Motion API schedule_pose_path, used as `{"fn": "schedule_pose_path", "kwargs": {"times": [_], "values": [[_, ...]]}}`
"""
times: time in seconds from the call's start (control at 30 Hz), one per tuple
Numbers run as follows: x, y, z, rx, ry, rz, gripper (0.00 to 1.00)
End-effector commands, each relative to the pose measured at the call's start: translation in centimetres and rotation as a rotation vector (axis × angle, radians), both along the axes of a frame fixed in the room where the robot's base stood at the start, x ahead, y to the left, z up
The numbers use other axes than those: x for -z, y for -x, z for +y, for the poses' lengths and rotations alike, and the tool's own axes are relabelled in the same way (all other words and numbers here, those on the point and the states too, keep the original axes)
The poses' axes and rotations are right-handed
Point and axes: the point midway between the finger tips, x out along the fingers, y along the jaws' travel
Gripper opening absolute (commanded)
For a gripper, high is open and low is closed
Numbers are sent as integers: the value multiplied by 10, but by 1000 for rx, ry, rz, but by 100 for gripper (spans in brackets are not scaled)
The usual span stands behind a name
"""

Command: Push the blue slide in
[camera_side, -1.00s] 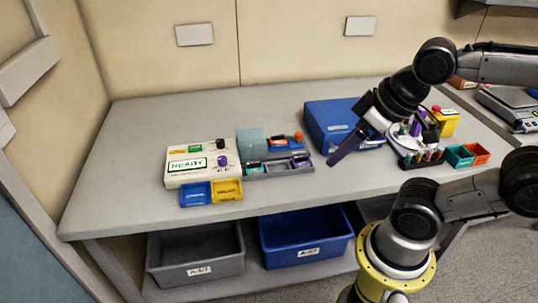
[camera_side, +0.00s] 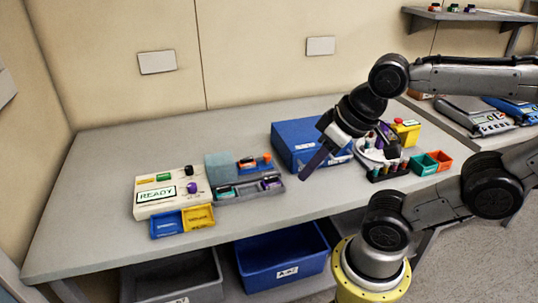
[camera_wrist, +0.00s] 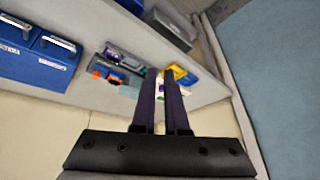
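A small blue piece with an orange knob (camera_side: 267,157) lies beside a teal block, at the back of a grey holder on the table. I cannot tell for certain whether this is the blue slide or how far in it sits. A blue tray (camera_side: 167,225) is at the front of the white READY unit (camera_side: 158,208). My gripper (camera_side: 303,178) hangs tilted down to the right of these, in front of the blue case, touching none of them. In the wrist view its two dark fingers (camera_wrist: 160,76) stand apart with an empty gap.
A blue case (camera_side: 290,140) stands right of the grey holder (camera_side: 245,190). A rack of vials (camera_side: 387,170) and green and orange trays are farther right. A yellow tray (camera_side: 198,217) adjoins the blue one. Bins sit under the table. The table's left part is clear.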

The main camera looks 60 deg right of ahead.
Motion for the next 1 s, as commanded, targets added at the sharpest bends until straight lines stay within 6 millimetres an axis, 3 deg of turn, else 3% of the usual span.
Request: {"fn": "schedule_pose_path", "kwargs": {"times": [0.27, 0.47, 0.67, 0.8, 1.0], "values": [[-40, -38, 6, 395, -259, 58, 0], [-55, -86, -15, 745, -427, 154, 0], [-50, -145, -69, 1152, -601, 267, 0], [-31, -176, -124, 1411, -708, 341, 0], [16, -191, -213, 1682, -820, 428, 0]]}}
